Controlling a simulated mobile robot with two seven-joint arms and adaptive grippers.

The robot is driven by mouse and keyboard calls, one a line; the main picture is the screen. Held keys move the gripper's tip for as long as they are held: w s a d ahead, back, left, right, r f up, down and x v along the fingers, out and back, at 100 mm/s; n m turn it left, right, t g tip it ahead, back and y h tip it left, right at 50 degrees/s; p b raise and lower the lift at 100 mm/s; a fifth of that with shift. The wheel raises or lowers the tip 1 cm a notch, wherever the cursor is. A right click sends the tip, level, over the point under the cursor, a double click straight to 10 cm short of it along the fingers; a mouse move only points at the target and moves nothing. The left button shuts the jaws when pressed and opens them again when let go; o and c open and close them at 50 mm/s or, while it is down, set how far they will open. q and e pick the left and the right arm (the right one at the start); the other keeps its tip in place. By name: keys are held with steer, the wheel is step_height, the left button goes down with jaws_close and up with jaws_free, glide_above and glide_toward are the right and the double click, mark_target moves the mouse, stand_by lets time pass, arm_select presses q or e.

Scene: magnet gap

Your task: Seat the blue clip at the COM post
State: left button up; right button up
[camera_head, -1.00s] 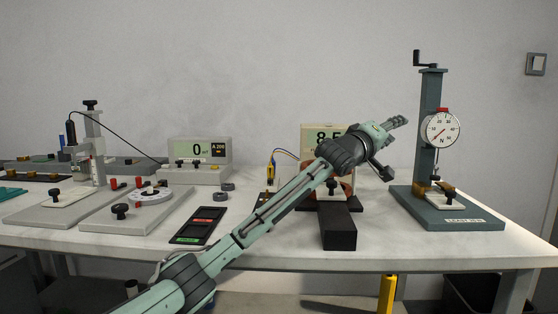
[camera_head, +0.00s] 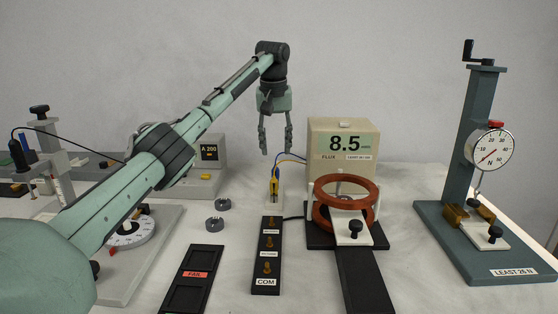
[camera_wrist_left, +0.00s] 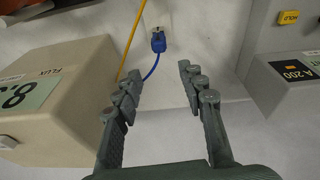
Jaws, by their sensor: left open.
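The blue clip (camera_wrist_left: 157,40) shows in the left wrist view with its blue lead, just beyond and between my fingertips. In the head view I cannot separate it clearly from the yellow clip (camera_head: 274,184) on a small pale stand. My left gripper (camera_head: 277,148) points down above that stand; it is open and empty, and its spread fingers also show in the left wrist view (camera_wrist_left: 160,77). The COM post (camera_head: 267,268) is a brass post at the near end of a black terminal strip (camera_head: 261,246), bare of any clip. My right gripper is not in view.
The flux meter (camera_head: 316,138) reads 8.5 and stands right of the gripper. The red coil (camera_head: 321,214) is in front of it. A force gauge stand (camera_head: 470,150) is at right.

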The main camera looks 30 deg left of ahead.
mark_target(275, 168)
arm_select(q)
steer(key=shift+s+d+m+g, duration=0.2)
steer(key=shift+d+m+g, duration=0.2)
steer(key=f, duration=0.7)
steer(key=shift+s+a, duration=0.2)
steer(key=shift+s, duration=0.05)
steer(key=shift+f, duration=0.25)
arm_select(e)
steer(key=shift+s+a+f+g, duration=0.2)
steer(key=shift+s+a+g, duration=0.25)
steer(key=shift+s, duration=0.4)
arm_select(q)
steer(key=shift+c, duration=0.5)
jaws_close()
